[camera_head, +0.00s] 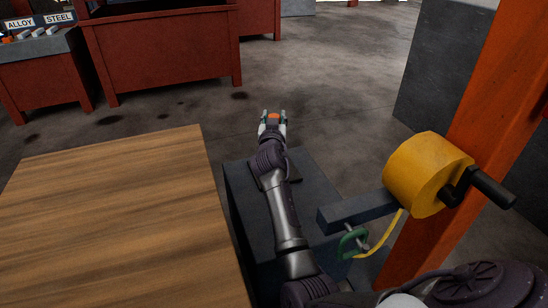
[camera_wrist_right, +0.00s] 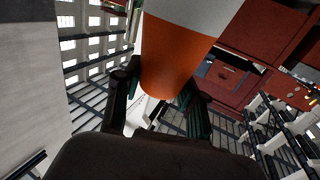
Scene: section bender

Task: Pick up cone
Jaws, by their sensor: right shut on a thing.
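The cone (camera_wrist_right: 172,58) is orange with a white band. In the right wrist view it fills the space between the fingers of my right gripper (camera_wrist_right: 160,88), which is shut on it. In the head view my right gripper (camera_head: 273,116) is at the end of the outstretched arm, beyond the dark grey block, with a small orange part of the cone (camera_head: 273,118) showing between its fingers. The rest of the cone is hidden there. My left gripper is not in view.
A wooden table top (camera_head: 120,225) lies at left, beside a dark grey block (camera_head: 240,190). A yellow roll (camera_head: 415,175) with a crank sits by an orange post (camera_head: 490,110) at right. Red bins (camera_head: 160,50) stand at the back. The concrete floor (camera_head: 320,75) between is open.

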